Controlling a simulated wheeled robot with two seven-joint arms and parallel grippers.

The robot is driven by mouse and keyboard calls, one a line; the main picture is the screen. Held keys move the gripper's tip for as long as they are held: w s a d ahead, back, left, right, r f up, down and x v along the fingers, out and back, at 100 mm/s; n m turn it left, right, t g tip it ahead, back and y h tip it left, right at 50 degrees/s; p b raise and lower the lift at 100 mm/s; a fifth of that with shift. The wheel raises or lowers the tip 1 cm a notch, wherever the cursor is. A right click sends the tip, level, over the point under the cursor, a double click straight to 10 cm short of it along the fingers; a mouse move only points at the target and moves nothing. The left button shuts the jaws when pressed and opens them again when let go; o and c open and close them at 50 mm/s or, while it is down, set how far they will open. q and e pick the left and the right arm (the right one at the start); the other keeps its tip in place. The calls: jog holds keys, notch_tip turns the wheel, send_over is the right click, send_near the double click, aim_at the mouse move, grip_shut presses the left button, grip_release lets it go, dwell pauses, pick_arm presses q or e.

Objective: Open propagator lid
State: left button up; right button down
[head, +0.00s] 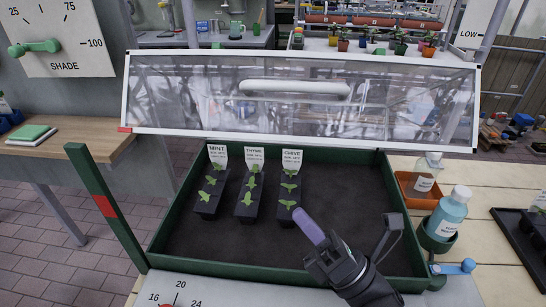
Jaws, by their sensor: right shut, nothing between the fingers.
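The propagator's clear lid (300,115) with a white frame is tilted up at the back of the green tray. A white handle (294,88) runs along the lid. The tray (270,270) has a dark floor and holds three small planters of seedlings on its left, labelled Mint, Thyme and Chive. My right gripper (312,228) is over the front right of the tray, well apart from the lid, with its fingers closed and nothing held. My left gripper is not in view.
Bottles in holders, one of them blue (447,213), stand at the tray's right side. A green post with a red band (104,206) rises at the left front corner. A wooden side table (98,147) is at left. A shade dial (62,45) is behind it.

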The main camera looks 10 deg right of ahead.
aim_at(295, 112)
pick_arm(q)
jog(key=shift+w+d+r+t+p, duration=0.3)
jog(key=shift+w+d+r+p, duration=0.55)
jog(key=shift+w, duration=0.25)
pick_arm(e)
jog(key=w+a+r, duration=0.3)
jog(key=w+r, duration=0.3)
jog(key=r, duration=0.1)
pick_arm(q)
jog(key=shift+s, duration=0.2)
pick_arm(e)
jog(key=shift+w, duration=0.1)
